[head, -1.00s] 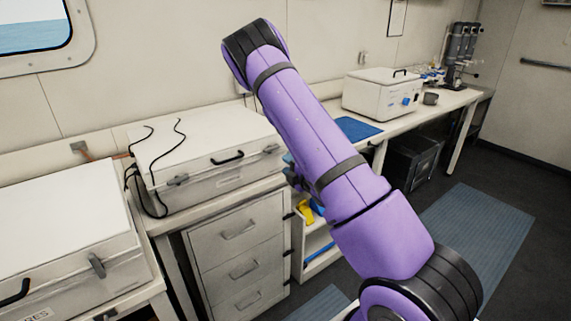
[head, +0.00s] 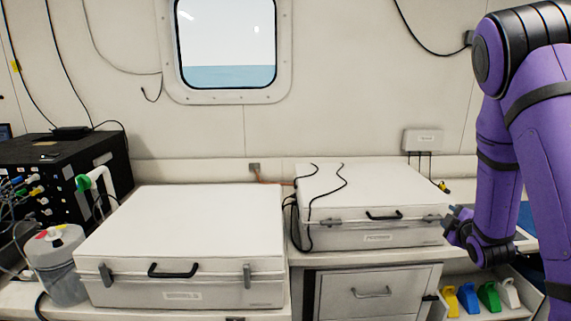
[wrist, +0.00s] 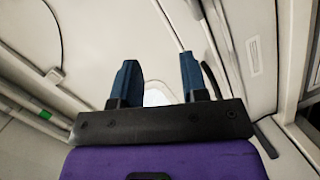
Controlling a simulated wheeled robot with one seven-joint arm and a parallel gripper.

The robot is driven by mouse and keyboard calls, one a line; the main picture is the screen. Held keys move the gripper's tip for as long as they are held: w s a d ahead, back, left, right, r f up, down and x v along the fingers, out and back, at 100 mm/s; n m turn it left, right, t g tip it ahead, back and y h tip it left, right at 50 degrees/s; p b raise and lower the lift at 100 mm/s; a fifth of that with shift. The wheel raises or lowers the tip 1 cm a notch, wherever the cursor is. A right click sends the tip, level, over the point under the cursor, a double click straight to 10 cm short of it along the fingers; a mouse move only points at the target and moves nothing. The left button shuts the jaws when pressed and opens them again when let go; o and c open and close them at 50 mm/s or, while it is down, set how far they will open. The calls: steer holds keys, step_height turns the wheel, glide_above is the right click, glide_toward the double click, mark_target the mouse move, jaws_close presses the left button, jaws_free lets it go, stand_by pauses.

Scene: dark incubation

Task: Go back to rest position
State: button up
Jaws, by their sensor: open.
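My gripper (wrist: 157,75) is open and empty in the wrist view. Its two blue fingers stand apart with nothing between them, over a blurred pale background. In the head view my purple arm is folded down at the right edge. Its dark end is beside the right end of the right white case (head: 350,239). I cannot tell if it touches the case.
A larger white case (head: 190,220) is shut on the left bench. Drawers (head: 372,292) stand below the right case. Coloured items, including a green one (head: 489,296), sit on a low shelf. A canister (head: 60,265) stands far left.

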steer(key=s+a+r+m+g, duration=0.3)
steer(key=s+a+r+m, duration=0.15)
steer(key=r, duration=0.25)
steer(key=s+a+r+m+g, duration=0.2)
steer(key=s+a+r+m, duration=0.15)
steer(key=s+r, duration=0.3)
steer(key=s+a+r+m+g+y, duration=0.1)
steer(key=s+a+r, duration=0.3)
steer(key=s, duration=0.8)
steer(key=s+a+r+m+g+y, duration=0.1)
steer(key=s+a+r+m+g, duration=0.2)
steer(key=s, duration=0.9)
steer(key=shift+s+a+r+g, duration=0.15)
steer(key=shift+a+r+g, duration=0.2)
steer(key=shift+a+g, duration=0.3)
steer(key=shift+c, duration=0.3)
